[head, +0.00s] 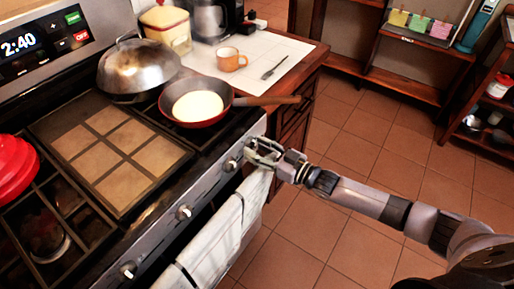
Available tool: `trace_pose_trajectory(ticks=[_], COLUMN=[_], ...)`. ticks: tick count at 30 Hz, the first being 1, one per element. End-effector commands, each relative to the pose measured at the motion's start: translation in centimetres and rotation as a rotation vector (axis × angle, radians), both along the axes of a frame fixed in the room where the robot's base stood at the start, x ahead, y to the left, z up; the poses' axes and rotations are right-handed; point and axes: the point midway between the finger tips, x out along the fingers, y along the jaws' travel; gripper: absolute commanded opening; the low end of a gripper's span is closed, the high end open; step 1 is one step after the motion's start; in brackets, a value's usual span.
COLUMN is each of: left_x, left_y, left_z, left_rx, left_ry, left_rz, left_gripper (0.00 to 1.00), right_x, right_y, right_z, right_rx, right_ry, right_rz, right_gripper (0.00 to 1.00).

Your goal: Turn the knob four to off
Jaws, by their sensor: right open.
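The stove's front panel carries a row of knobs. One knob (184,212) is in the middle and another knob (128,269) is at the lower left. A further knob (230,165) is at the right end, just left of my right gripper (256,153). My right gripper is open at the panel's right end, with its fingers close to that knob; I cannot tell if they touch it. No knob numbers are readable. My left gripper is not in view.
A domed lid (138,66), griddle (112,148) and red pot (14,168) are on the stove. Towels (227,233) hang below the knobs. The floor at right is clear.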

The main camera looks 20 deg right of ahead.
Motion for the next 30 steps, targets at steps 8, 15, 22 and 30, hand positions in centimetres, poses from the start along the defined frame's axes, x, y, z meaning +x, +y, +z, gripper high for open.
trace_pose_trajectory(ticks=[8,15,22,30], left_x=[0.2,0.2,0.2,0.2], left_y=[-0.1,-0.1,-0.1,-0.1], left_z=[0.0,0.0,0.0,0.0], left_rx=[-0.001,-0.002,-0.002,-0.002], left_ry=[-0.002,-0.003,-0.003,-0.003], left_rz=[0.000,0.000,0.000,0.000], left_gripper=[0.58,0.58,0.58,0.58], right_x=[-4.5,-7.8,-8.9,-8.9], right_y=[-3.5,-6.1,-6.9,-7.0], right_z=[-0.3,-0.2,0.0,0.0], right_rx=[-0.005,-0.004,-0.001,-0.001], right_ry=[0.006,0.005,0.002,0.002], right_rz=[-0.001,-0.001,0.000,0.000], right_gripper=[0.47,0.47,0.47,0.47])
